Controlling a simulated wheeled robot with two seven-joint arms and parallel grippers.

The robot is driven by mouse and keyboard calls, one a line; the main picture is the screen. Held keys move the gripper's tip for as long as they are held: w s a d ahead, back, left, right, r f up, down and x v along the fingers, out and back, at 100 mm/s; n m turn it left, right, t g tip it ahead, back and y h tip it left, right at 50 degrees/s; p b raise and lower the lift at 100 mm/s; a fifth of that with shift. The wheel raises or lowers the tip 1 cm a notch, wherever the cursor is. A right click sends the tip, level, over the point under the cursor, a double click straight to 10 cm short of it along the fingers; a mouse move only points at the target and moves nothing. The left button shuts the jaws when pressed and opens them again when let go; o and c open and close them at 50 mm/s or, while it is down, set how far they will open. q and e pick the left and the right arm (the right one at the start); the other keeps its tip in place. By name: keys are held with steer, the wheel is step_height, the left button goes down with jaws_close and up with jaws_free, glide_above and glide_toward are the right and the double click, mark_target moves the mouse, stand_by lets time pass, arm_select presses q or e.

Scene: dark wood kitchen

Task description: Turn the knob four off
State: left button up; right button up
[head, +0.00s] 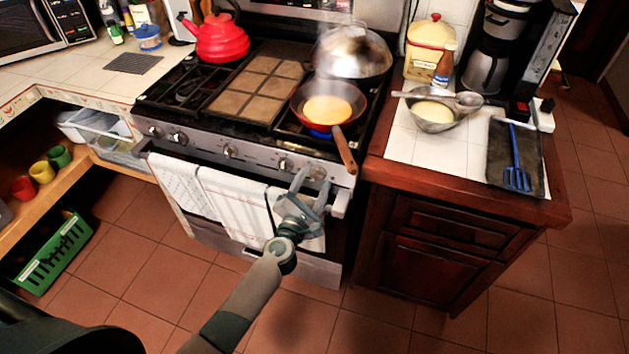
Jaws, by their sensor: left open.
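A row of several silver knobs runs along the stove's front panel (205,146). One knob (285,165) sits just left of my left gripper, and the rightmost knob (318,173) is close to its fingertips. No numbers are readable, so I cannot tell which is knob four. A blue flame (319,134) burns under the red frying pan (298,98) on the front right burner. My left gripper (314,180) is open and empty, in front of the panel's right end. I cannot tell whether it touches a knob. My right gripper is not in view.
The pan's wooden handle (345,151) juts out over the stove's front edge, near the left gripper. Towels (232,203) hang on the oven handle. A steaming metal lid (352,52) is behind the pan. A counter (400,148) with a bowl (434,126) stands right.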

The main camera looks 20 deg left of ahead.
arm_select(q)
steer(key=c, duration=1)
steer(key=shift+c, duration=0.2)
